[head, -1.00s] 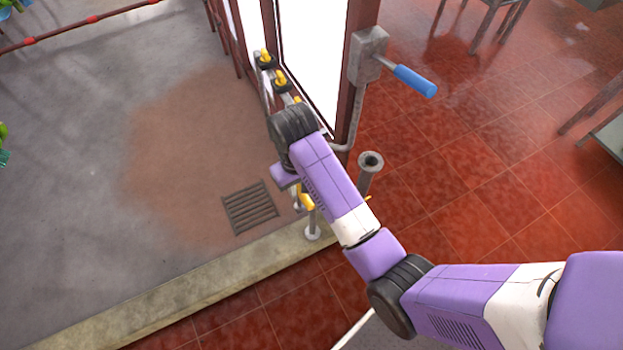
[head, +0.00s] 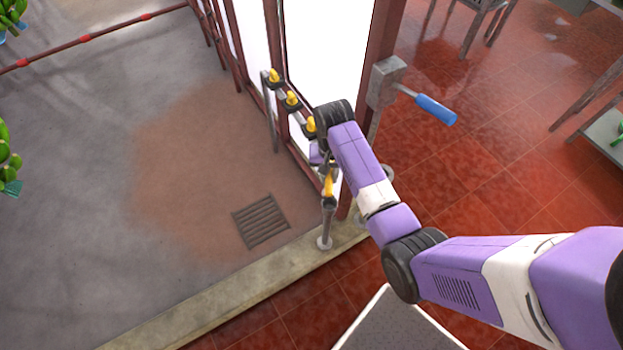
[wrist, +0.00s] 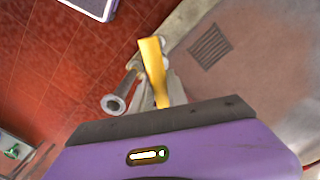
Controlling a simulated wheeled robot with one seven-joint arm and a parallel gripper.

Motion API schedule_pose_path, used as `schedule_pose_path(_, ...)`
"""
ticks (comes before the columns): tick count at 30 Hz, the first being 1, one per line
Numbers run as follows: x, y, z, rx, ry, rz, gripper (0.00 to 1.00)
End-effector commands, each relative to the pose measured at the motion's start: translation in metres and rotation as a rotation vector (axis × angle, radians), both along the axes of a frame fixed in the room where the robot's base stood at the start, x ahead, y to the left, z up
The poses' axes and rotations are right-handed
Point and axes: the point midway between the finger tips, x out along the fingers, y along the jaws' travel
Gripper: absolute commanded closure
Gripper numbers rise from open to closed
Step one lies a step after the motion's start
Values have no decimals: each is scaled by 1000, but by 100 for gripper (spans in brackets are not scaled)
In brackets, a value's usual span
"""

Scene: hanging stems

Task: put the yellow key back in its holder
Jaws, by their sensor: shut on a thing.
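My gripper (head: 322,160) is at the near part of a rack beside the door frame, mostly hidden by my wrist in the head view. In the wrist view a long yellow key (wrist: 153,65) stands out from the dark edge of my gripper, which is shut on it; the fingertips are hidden. In the head view several yellow pieces sit in dark cups along the rack, among them one at the far end (head: 274,76). Another yellow piece (head: 328,185) shows at the near post, just below my gripper. I cannot tell there whether it is the held key.
A grey post with a hollow round top (wrist: 114,104) stands beside the rack, partly hidden by my arm in the head view. A blue-handled lever (head: 436,108) juts out at the right. A floor grate (head: 260,221) and open grey floor lie left.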

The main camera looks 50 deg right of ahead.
Motion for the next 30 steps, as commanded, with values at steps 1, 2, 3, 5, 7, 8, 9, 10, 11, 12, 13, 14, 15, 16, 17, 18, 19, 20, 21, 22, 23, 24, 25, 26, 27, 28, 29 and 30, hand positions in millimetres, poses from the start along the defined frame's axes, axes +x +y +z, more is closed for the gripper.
schedule_pose_path(1, -2, -8, 0, -2, -2, -61, 100)
schedule_pose_path(2, -3, -11, -3, -2, -3, -93, 100)
schedule_pose_path(3, -3, -14, -5, -3, -6, -130, 100)
schedule_pose_path(5, -3, -16, -8, -4, -10, -169, 100)
schedule_pose_path(7, -3, -18, -11, -4, -13, -198, 100)
schedule_pose_path(8, -3, -18, -12, -5, -14, -206, 100)
schedule_pose_path(9, -2, -18, -13, -5, -15, -213, 100)
schedule_pose_path(10, -2, -19, -14, -5, -15, -215, 100)
schedule_pose_path(11, -2, -18, -15, -6, -16, -216, 100)
schedule_pose_path(12, -2, -18, -16, -6, -16, -216, 100)
schedule_pose_path(13, -2, -18, -17, -5, -15, -215, 100)
schedule_pose_path(14, -2, -18, -19, -5, -15, -215, 100)
schedule_pose_path(15, -2, -18, -21, -5, -15, -215, 100)
schedule_pose_path(16, -2, -18, -23, -5, -15, -214, 100)
schedule_pose_path(17, -3, -18, -25, -5, -14, -214, 100)
schedule_pose_path(18, -3, -18, -28, -5, -14, -214, 100)
schedule_pose_path(19, -3, -18, -30, -5, -14, -214, 100)
schedule_pose_path(20, -3, -18, -33, -5, -14, -214, 100)
schedule_pose_path(21, -3, -18, -36, -5, -14, -214, 100)
schedule_pose_path(22, -3, -18, -39, -5, -15, -214, 100)
schedule_pose_path(23, -2, -18, -42, -5, -15, -213, 100)
schedule_pose_path(24, -3, -18, -46, -5, -15, -213, 100)
schedule_pose_path(25, -2, -18, -50, -6, -15, -213, 100)
schedule_pose_path(26, -2, -18, -53, -6, -15, -213, 100)
schedule_pose_path(27, -2, -18, -56, -6, -15, -213, 100)
schedule_pose_path(28, -2, -18, -59, -6, -15, -213, 100)
schedule_pose_path(29, -2, -18, -62, -6, -15, -213, 100)
schedule_pose_path(30, -3, -18, -65, -6, -15, -213, 100)
